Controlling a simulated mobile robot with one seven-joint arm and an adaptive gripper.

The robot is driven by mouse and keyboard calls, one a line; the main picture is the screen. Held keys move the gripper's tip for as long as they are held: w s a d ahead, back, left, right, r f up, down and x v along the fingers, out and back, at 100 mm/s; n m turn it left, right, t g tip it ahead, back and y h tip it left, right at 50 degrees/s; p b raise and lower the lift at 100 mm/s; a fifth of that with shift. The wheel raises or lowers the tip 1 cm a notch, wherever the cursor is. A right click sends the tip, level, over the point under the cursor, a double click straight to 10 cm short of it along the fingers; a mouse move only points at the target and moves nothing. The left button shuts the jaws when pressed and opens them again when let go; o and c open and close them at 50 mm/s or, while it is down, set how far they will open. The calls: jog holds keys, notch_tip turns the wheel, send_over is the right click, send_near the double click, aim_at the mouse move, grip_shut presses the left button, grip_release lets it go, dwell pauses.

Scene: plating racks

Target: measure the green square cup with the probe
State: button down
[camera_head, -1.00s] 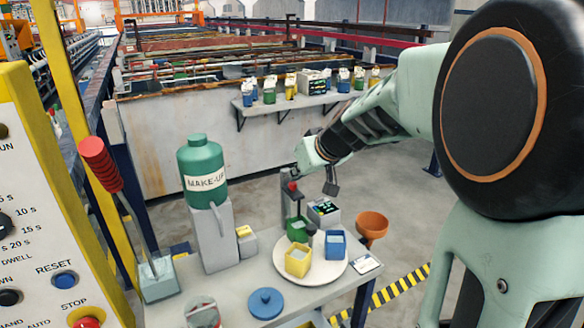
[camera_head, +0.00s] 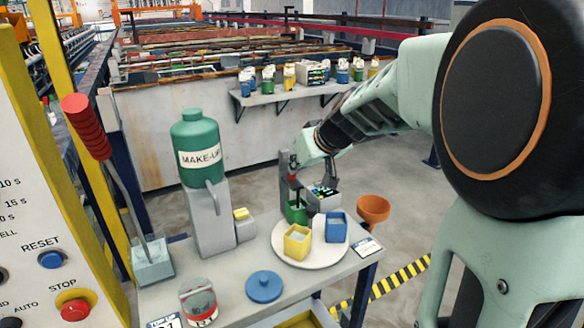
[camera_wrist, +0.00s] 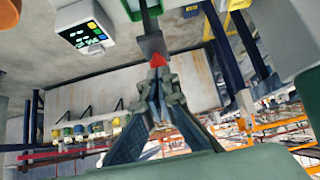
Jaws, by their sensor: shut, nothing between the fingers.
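The green square cup (camera_head: 296,212) sits at the back of a round white plate (camera_head: 311,262), partly hidden behind a yellow square cup (camera_head: 297,240). A blue square cup (camera_head: 337,227) is to its right. A grey upright stand (camera_head: 285,172) with a red piece (camera_head: 292,179) rises behind the green cup; I cannot tell whether this piece is the probe. A meter with a lit display (camera_head: 323,194) stands right of it, and also shows in the wrist view (camera_wrist: 82,30). My gripper (camera_head: 328,176) is shut and empty above the meter; its fingers (camera_wrist: 156,80) meet near a red tip in the wrist view.
A green MAKE-UP bottle (camera_head: 200,150) on a grey dispenser stands left on the bench. A blue lid (camera_head: 264,286) and a red-banded jar (camera_head: 198,301) lie in front. An orange funnel (camera_head: 373,208) is right of the plate. A control panel (camera_head: 35,200) fills the left edge.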

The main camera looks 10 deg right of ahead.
aim_at(294, 181)
notch_tip(294, 181, down, 3)
jog(key=b, duration=0.3)
jog(key=shift+f, duration=0.2)
jog(key=shift+s, duration=0.1)
